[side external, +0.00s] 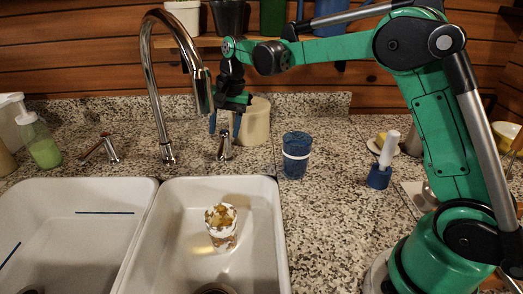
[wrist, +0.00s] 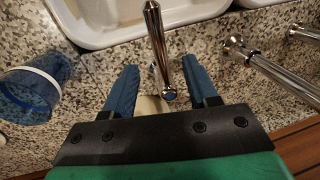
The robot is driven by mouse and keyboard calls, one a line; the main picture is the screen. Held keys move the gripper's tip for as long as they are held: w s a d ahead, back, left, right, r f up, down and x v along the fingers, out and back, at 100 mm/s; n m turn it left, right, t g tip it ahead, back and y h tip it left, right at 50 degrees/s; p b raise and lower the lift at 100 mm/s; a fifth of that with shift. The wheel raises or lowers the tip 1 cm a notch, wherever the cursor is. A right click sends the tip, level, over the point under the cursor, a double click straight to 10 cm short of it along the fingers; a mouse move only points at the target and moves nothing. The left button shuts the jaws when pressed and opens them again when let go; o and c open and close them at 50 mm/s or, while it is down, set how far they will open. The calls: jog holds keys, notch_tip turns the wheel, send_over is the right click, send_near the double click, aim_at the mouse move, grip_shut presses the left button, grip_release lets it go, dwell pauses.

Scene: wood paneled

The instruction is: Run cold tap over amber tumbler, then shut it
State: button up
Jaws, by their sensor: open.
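The amber tumbler (side external: 221,226), patterned amber and white, stands in the right basin (side external: 279,240). The chrome spout (side external: 146,60) arches above the back of the sink, its outlet left of and behind the tumbler. No water stream is visible. The cold tap handle (side external: 225,148), right of the spout, has a blue-marked end in the wrist view (wrist: 158,50). My gripper (side external: 225,124) is open above this handle. In the wrist view its blue fingers (wrist: 161,70) lie on either side of the handle, with gaps showing.
Another tap handle (side external: 103,148) with a reddish tip is left of the spout. A blue cup with a white band (side external: 296,156) stands on the counter to the right. A cream container (side external: 254,122) is close behind my gripper. The left basin (side external: 60,184) is beside the right one.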

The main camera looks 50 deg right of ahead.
aim_at(222, 146)
jog(key=shift+w+a+f, duration=0.15)
jog(key=shift+a+f, duration=0.05)
jog(key=shift+f, duration=0.95)
jog(key=shift+w+a+f, duration=0.15)
jog(key=shift+f, duration=1)
grip_shut()
